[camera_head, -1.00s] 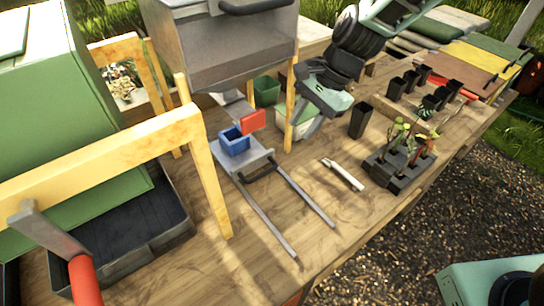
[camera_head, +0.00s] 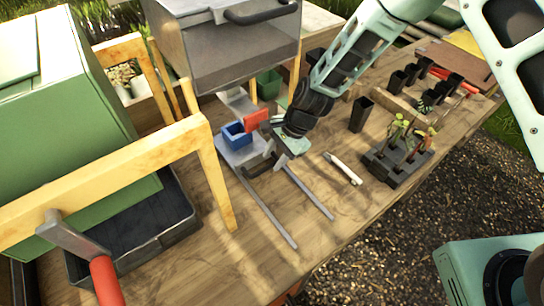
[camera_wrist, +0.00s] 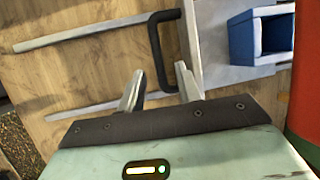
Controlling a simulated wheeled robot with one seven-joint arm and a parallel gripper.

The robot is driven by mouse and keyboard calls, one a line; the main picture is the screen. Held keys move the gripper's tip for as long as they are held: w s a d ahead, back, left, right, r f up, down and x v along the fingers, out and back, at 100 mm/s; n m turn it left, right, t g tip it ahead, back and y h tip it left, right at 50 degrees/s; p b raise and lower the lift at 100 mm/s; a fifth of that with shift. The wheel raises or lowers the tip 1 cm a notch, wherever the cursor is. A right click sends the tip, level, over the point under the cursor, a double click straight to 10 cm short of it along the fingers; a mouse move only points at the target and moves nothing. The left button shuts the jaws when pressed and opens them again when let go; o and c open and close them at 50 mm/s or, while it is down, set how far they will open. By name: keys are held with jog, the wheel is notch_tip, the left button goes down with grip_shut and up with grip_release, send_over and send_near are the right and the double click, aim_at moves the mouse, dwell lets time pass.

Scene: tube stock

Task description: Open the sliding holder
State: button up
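The sliding holder is a grey plate (camera_head: 238,157) on two long metal rails (camera_head: 262,205) that reach toward the table's front edge. A black bar handle (camera_head: 260,169) is on its front side, and a blue open box (camera_head: 237,135) sits on the plate. The wrist view shows the handle (camera_wrist: 155,45), the blue box (camera_wrist: 262,35) and the plate (camera_wrist: 215,70). My gripper (camera_head: 275,156) is open at the handle. In the wrist view, my gripper (camera_wrist: 160,88) has its fingers apart, with the handle's near end between them. I cannot tell whether they touch it.
A red block (camera_head: 256,118) stands behind the blue box. A large grey box (camera_head: 230,60) on wooden legs stands over the back. A white-handled tool (camera_head: 343,168) and a dark plant tray (camera_head: 392,172) lie to the right. The wood between the rails is clear.

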jog(key=shift+x, duration=0.9)
grip_shut()
jog(key=shift+d+f, duration=0.1)
